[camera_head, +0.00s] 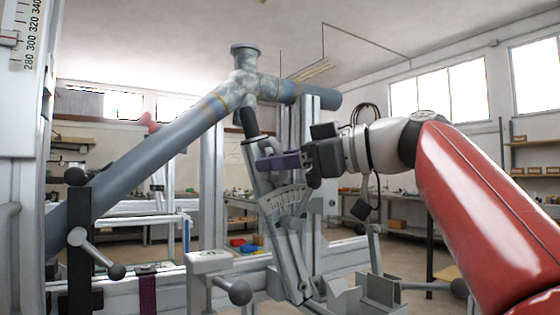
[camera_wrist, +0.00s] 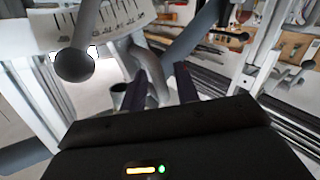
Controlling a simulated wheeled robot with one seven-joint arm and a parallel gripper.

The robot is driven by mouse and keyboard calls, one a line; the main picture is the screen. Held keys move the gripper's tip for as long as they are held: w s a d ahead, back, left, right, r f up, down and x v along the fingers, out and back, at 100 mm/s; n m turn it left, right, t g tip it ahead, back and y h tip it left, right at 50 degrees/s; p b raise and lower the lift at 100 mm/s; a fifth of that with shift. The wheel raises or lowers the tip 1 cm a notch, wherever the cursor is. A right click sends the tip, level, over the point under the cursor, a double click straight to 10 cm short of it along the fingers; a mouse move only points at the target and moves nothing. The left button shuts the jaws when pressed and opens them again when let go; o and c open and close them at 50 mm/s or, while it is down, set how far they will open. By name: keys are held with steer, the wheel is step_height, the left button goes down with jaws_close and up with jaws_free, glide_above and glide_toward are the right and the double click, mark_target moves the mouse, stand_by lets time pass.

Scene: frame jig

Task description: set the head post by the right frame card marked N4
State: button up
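A tilted metal post (camera_head: 283,243), apparently the head post, stands at the middle of the jig under the grey frame tubes. A curved angle scale (camera_head: 284,199) is fixed across it; the scale also shows large in the wrist view (camera_wrist: 118,32), its figures not readable. My gripper (camera_head: 268,162) is beside the upper post, its purple fingers pointing left. In the wrist view the fingers (camera_wrist: 165,72) are apart, with grey metal behind the gap; no grip on anything shows. A black ball knob on a metal lever (camera_wrist: 75,65) is left of the fingers. I see no readable N4 card.
A long grey tube (camera_head: 140,165) slopes from lower left up to the joined tubes (camera_head: 243,88). Ball-ended levers (camera_head: 236,291) stick out along the front rail (camera_head: 140,289). A vertical ruler (camera_head: 30,45) stands at far left. Benches and shelves are farther back.

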steer(key=v, duration=0.7)
steer(key=shift+s+d, duration=0.2)
steer(key=shift+d, duration=0.15)
